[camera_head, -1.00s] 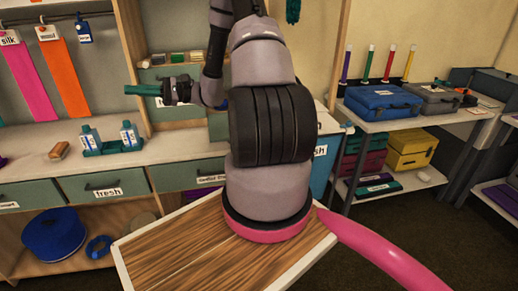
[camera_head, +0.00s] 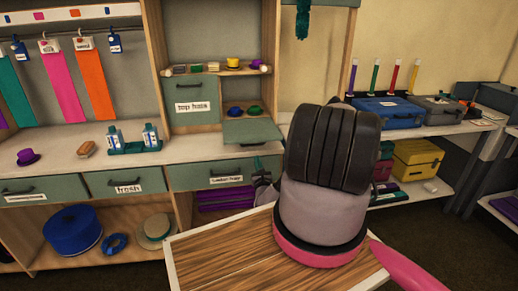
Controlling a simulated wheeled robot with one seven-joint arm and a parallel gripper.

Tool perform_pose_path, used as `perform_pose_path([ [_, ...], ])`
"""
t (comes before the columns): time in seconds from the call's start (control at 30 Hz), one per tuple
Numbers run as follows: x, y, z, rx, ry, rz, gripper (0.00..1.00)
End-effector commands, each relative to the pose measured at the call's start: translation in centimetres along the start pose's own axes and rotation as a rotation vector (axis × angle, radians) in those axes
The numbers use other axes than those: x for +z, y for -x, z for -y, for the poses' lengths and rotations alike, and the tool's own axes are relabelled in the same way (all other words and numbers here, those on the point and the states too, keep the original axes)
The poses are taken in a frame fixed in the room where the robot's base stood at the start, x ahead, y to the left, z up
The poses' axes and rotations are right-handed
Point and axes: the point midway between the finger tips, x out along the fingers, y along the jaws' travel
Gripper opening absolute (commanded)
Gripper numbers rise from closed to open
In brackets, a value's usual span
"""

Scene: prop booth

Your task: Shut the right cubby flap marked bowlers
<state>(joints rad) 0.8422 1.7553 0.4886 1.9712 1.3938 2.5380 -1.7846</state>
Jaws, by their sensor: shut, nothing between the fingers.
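The right cubby (camera_head: 243,104) stands open in the shelf unit at the middle of the view, with small blue and green hats inside. Its grey-green flap (camera_head: 252,131) sticks out nearly level from the lower edge of the opening. I cannot read a bowlers label on it. My gripper (camera_head: 260,167) is partly visible below the flap, just left of my thick arm, which hides part of the wrist. Its fingers look shut and empty. I cannot tell whether it touches anything.
The left cubby flap (camera_head: 191,106), marked top hats, is shut. Drawers, including one marked fresh (camera_head: 125,184), line the counter (camera_head: 60,166). Small hats stand on the shelf above the cubbies. A blue case (camera_head: 388,112) lies on the right-hand shelf.

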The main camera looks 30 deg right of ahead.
Motion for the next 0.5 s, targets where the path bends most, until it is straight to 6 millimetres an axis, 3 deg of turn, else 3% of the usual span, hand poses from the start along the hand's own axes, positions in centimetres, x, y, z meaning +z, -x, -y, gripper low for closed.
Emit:
perform_pose_path([
  [0.5,0.3,-8.4,-0.1,0.005,0.001,0.007,0.00],
])
